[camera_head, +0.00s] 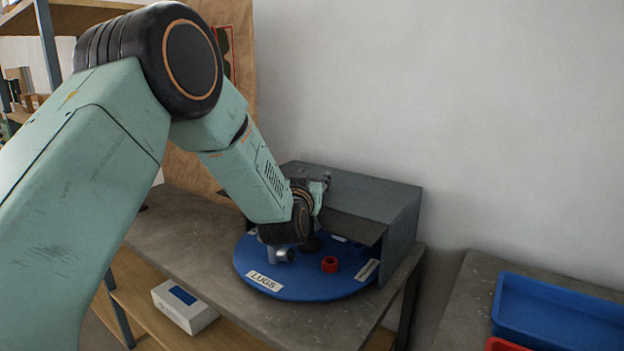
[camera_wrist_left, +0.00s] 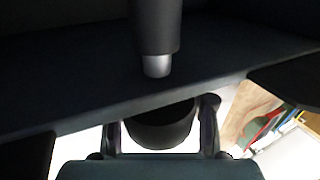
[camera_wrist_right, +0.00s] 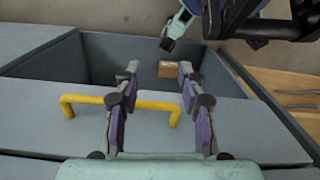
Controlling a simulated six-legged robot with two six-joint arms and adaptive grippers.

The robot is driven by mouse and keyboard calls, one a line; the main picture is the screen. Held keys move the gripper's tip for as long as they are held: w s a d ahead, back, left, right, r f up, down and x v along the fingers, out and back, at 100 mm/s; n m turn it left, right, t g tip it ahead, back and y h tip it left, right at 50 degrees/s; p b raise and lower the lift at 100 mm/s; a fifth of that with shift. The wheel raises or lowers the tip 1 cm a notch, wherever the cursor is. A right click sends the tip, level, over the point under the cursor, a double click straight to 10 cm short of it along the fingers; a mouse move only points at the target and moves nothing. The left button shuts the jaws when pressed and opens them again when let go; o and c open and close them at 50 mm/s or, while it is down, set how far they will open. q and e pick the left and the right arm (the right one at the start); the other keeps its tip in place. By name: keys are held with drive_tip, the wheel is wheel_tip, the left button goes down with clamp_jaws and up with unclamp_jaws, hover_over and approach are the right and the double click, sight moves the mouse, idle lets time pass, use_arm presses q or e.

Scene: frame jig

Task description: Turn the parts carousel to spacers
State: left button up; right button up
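The parts carousel (camera_head: 330,287) is a blue round plate on a bench. Its front label (camera_head: 265,281) reads LUGS; other labels are too oblique or covered to read. A small red part (camera_head: 329,264) sits on it. A grey hood (camera_head: 400,215) covers its back. My left gripper (camera_head: 320,192) is at the hood's front opening above the plate, mostly hidden by its wrist. In the left wrist view its fingers (camera_wrist_left: 160,118) stand apart on either side of a dark cylinder (camera_wrist_left: 160,132); contact is unclear. My right gripper (camera_wrist_right: 158,72) is open and empty, away from the carousel.
A white box (camera_head: 185,306) lies on the shelf below the bench. A blue tray (camera_head: 560,312) is on a second bench at right. In the right wrist view, a yellow handle (camera_wrist_right: 120,102) shows beyond the fingers. A silver-tipped post (camera_wrist_left: 156,62) shows in the left wrist view.

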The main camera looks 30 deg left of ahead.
use_arm(q)
drive_tip(key=shift+d, duration=0.1)
drive_tip(key=shift+c, duration=1.4)
clamp_jaws()
